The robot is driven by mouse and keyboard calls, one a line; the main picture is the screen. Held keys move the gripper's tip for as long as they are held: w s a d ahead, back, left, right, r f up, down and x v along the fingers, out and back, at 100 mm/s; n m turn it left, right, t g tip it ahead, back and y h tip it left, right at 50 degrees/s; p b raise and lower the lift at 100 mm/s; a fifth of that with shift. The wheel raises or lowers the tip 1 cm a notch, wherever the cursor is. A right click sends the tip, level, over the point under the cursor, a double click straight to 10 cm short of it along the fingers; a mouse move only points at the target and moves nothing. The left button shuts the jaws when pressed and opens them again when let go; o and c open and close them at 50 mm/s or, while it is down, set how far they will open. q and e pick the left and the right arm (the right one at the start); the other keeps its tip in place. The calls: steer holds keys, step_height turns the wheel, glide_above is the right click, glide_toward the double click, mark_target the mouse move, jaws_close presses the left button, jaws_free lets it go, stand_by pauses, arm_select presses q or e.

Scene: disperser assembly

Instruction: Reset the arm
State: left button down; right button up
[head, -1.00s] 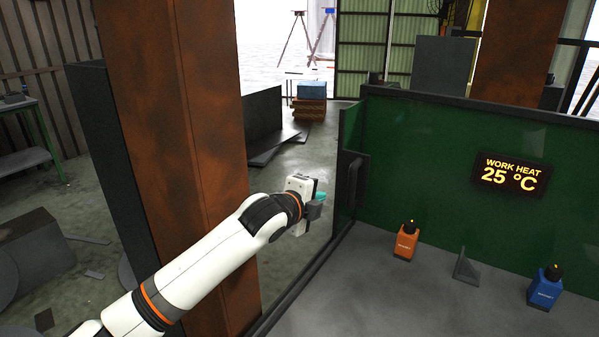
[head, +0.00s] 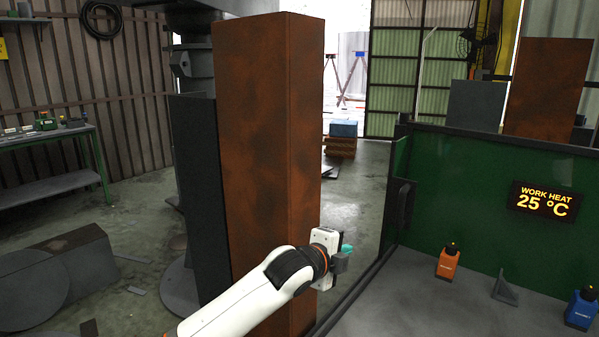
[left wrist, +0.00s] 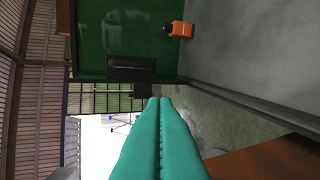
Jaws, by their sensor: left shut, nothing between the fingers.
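My left arm reaches in from the bottom of the head view, with its white forearm in front of the rusty column. My left gripper (head: 346,251) is beside the left edge of the grey work surface, close to the column. In the left wrist view its teal fingers (left wrist: 160,130) lie together, shut with nothing between them. My right gripper is in neither view.
The rusty column (head: 265,150) stands just behind my left arm. A display (head: 545,201) reads 25 °C.

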arm_select(q)
steer(key=s+a+f+n+g+y, duration=0.2)
steer(key=s+a+f+n, duration=0.4)
steer(key=s+f, duration=0.35)
steer(key=s+a+f+n+g+y, duration=0.1)
steer(key=s+a+f+n+y, duration=0.1)
steer(key=s+a+f+n, duration=0.65)
steer(key=s+a+f+n+g+y, duration=0.2)
steer(key=s+a+f+n, duration=0.2)
steer(key=s+a, duration=0.55)
steer(key=s+a+f+n+g+y, duration=0.35)
steer(key=s+a+f, duration=0.2)
steer(key=s, duration=0.75)
step_height(320, 180, down, 26)
steer(key=s+r+p, duration=0.1)
steer(key=s, duration=0.1)
steer(key=s+a+f+g, duration=0.1)
steer(key=s+a+f, duration=0.2)
steer(key=s+f, duration=1.1)
steer(key=shift+s+f+g+h+p, duration=0.25)
steer(key=shift+s+g+h+p, duration=0.15)
steer(key=shift+s, duration=0.3)
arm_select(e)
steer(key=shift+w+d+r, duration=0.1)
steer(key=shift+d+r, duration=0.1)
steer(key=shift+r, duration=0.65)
